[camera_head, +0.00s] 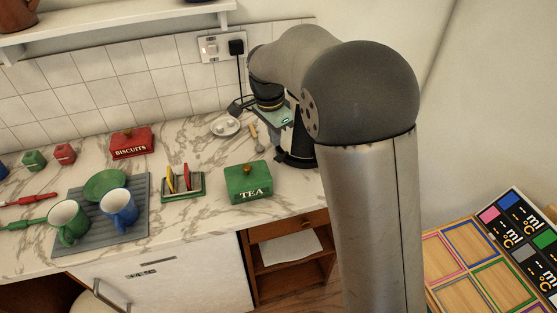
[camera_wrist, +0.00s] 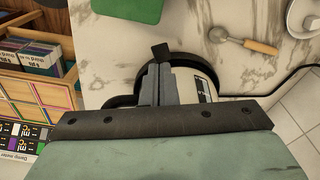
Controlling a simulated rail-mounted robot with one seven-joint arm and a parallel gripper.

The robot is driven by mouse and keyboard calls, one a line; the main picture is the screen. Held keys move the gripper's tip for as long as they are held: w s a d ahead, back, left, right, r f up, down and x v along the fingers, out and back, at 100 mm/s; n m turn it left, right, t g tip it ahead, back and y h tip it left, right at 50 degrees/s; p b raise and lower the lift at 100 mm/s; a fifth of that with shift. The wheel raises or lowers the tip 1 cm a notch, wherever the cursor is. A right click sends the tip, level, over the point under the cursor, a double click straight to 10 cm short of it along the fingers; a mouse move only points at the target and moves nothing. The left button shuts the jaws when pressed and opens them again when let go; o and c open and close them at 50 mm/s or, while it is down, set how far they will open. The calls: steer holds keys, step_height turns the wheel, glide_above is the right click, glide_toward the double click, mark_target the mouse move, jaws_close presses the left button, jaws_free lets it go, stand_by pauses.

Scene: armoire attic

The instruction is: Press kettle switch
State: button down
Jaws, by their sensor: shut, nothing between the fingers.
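The kettle (camera_wrist: 204,88) shows in the wrist view as a pale body with a dark round base and a black handle, partly covered by my gripper. In the head view, only the kettle's dark lower part (camera_head: 294,160) shows beside my arm, at the right end of the counter. My gripper (camera_wrist: 161,53) is shut and empty, its dark fingertips together in front of the kettle in the wrist view. I cannot tell whether they touch it. The kettle switch cannot be made out in either view.
A green TEA box (camera_head: 249,183) stands left of the kettle. A toast rack (camera_head: 182,184), a wooden-handled scoop (camera_head: 257,141) and a small white dish (camera_head: 225,126) are nearby. A black plug (camera_head: 236,47) with its cord is in the wall socket. Mugs stand farther left.

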mark_target(277, 159)
steer(key=f+b, duration=0.2)
steer(key=f, duration=0.1)
steer(key=f+b, duration=0.1)
steer(key=f, duration=0.1)
steer(key=shift+w+d+f, duration=0.15)
steer(key=shift+d, duration=0.1)
steer(key=shift+f+b, duration=0.1)
steer(key=shift+b, duration=0.2)
step_height(277, 159, down, 2)
steer(key=shift+f+b, duration=0.1)
steer(key=shift+b, duration=0.55)
steer(key=shift+r, duration=0.3)
steer(key=shift+s+a+r+p, duration=0.3)
steer(key=shift+s+a, duration=0.15)
steer(key=shift+a, duration=0.2)
steer(key=shift+s+a+r+p, duration=0.3)
steer(key=shift+s+a, duration=0.15)
steer(key=shift+a, duration=0.2)
steer(key=shift+f, duration=0.1)
step_height(277, 159, up, 17)
steer(key=a, duration=0.1)
steer(key=shift+s+a+r+p, duration=0.2)
steer(key=shift+s+p, duration=0.2)
steer(key=shift+s, duration=0.05)
